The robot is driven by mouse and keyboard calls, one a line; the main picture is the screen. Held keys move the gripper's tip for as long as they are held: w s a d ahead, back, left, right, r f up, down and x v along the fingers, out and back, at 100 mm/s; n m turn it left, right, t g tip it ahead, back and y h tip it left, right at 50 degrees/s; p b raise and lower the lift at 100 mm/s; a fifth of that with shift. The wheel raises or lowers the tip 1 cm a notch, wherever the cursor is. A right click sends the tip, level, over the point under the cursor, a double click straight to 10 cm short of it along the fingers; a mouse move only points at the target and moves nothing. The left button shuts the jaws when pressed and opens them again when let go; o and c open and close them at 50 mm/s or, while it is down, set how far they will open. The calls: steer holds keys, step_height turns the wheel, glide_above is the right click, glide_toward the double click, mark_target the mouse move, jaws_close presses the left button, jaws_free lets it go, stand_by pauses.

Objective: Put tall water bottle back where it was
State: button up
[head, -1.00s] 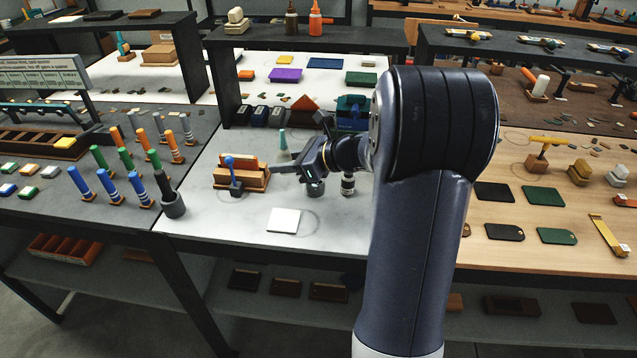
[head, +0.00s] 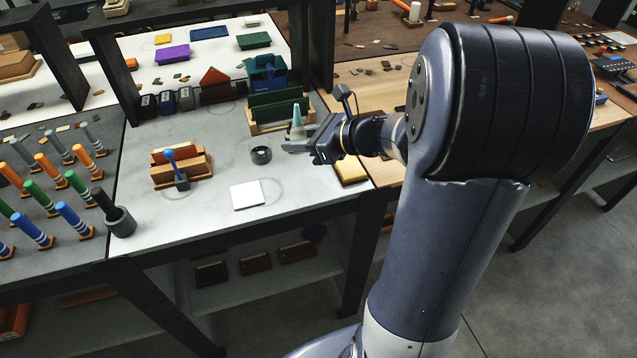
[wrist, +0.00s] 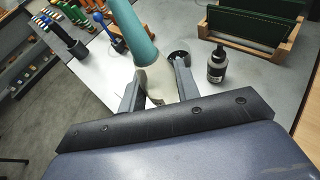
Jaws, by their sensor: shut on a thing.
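The tall bottle has a teal tapered top and a pale body. In the wrist view the bottle (wrist: 152,72) stands tilted between the two fingers of my gripper (wrist: 158,92), which is shut on it. In the head view the teal top of the bottle (head: 296,118) rises above my gripper (head: 298,146), in front of a green rack. The bottle's base is hidden in the head view, so I cannot tell whether it touches the table.
A white square (head: 247,195) lies nearer, beside a faint circle on the table. A wooden rack with green plates (head: 278,110) is behind.

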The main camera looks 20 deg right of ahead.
mark_target(304, 183)
steer(key=shift+s+d+f, duration=0.1)
steer(key=shift+s+f, duration=0.1)
step_height(304, 183, down, 10)
steer(key=shift+d+r+b, duration=0.1)
steer(key=shift+r+b, duration=0.1)
steer(key=shift+b, duration=0.5)
steer(key=shift+f, duration=0.15)
steer(key=o, duration=1)
